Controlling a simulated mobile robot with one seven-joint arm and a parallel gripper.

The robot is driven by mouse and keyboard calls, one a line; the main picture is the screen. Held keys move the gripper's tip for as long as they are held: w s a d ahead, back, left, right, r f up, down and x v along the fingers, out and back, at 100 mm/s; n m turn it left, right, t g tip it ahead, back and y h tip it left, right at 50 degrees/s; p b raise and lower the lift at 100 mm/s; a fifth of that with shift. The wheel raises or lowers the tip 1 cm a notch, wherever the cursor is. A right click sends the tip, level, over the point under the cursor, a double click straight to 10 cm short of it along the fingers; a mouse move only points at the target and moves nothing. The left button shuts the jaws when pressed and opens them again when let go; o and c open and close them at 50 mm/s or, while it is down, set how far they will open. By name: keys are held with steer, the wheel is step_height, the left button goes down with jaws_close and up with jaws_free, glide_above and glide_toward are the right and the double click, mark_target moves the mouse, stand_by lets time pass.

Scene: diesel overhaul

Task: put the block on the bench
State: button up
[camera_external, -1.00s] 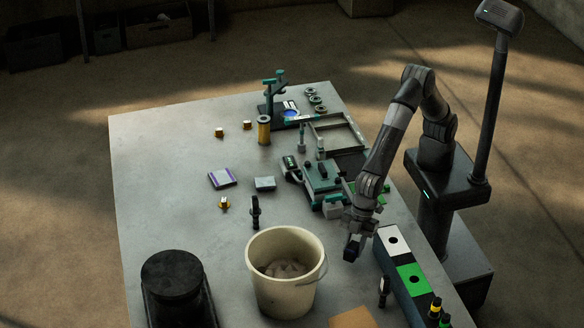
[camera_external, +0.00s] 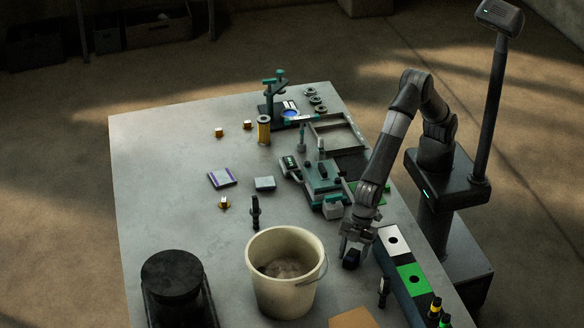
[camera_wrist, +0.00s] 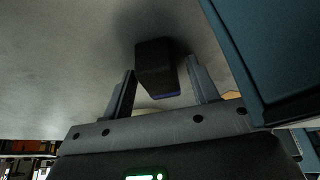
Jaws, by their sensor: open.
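The block (camera_external: 350,260) is a small dark piece at the right side of the grey bench (camera_external: 160,150), right of the bucket. In the wrist view the block (camera_wrist: 156,66) is black with a bluish lower edge. It lies between the two fingers of my gripper (camera_external: 355,246), with a gap on each side. My gripper (camera_wrist: 160,72) is open and points down at the bench. The block seems to rest on the bench top, though its contact with it is partly hidden.
A cream bucket (camera_external: 262,242) stands left of my gripper. A long box with white and green panels (camera_external: 388,262) is close on the right, and its dark blue side (camera_wrist: 262,55) shows in the wrist view. A small dark upright piece (camera_external: 384,290) stands in front.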

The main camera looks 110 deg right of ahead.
steer(key=v, duration=1.2)
steer(key=shift+r, duration=0.2)
steer(key=s+d+r+m, duration=0.15)
steer(key=d+r, duration=0.25)
steer(key=d, duration=0.5)
steer(key=s+d+r+m+t+h, duration=0.1)
steer(key=s+d+r, duration=0.2)
steer(key=d, duration=0.5)
steer(key=s+d+r+m, duration=0.2)
steer(key=d+r, duration=0.2)
steer(key=d, duration=0.5)
steer(key=s+d+f+m+t+h, duration=0.1)
steer(key=s+d+m, duration=0.3)
steer(key=s+d, duration=1.4)
steer(key=shift+s+d+f+h, duration=0.15)
steer(key=shift+s+f+h, duration=0.25)
steer(key=shift+f+h, duration=0.2)
